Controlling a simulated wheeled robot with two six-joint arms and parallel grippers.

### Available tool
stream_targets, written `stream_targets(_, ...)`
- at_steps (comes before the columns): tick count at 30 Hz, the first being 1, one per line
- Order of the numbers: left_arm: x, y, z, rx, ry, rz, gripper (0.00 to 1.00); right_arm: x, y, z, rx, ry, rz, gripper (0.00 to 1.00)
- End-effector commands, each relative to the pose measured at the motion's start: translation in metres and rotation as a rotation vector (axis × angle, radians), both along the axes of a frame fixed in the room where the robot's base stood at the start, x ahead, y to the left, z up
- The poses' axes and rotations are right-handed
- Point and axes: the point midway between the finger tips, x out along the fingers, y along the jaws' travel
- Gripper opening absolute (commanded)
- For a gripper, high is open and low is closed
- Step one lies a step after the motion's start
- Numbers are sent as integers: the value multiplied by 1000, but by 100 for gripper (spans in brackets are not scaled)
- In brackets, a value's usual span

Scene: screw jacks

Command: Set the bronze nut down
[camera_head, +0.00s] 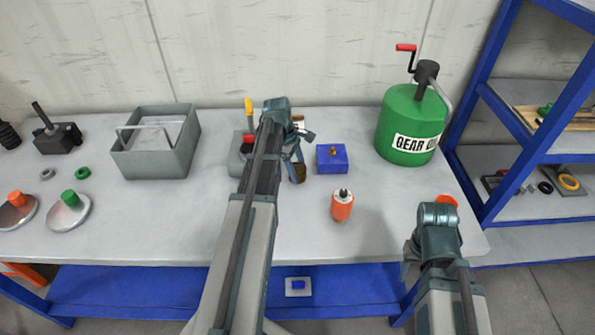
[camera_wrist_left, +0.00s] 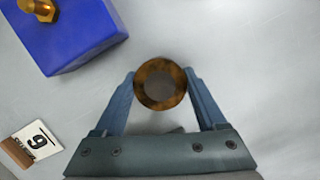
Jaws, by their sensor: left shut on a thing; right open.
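The bronze nut (camera_wrist_left: 160,84) is a round brown piece with a dark centre, between the fingers of my left gripper (camera_wrist_left: 162,90) in the left wrist view. In the head view the bronze nut (camera_head: 299,173) shows at the tips of my left gripper (camera_head: 296,165), just left of the blue block. My left gripper is shut on it. I cannot tell whether the nut touches the table (camera_head: 385,225). My right gripper (camera_head: 410,262) is at the table's front right edge, mostly hidden by its own arm; it is open.
A blue block (camera_head: 332,160) with a brass bolt stands just right of the nut. An orange cylinder (camera_head: 342,206) stands in front. A grey tray (camera_head: 155,150) is left, a green gear oil can (camera_head: 408,125) right. A number card (camera_wrist_left: 32,141) lies near.

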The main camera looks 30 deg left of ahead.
Motion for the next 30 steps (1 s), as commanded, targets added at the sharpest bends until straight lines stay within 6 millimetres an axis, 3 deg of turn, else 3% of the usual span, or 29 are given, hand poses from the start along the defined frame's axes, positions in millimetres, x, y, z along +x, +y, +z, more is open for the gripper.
stream_targets(11,0,0,11,0,0,0,0,0,0,11,0,0,0,50)
stream_targets(23,0,0,41,-1,0,0,0,0,0,41,0,0,0,50)
stream_targets(30,-43,-26,40,-1,1,-1,0,0,0,40,0,0,0,50)
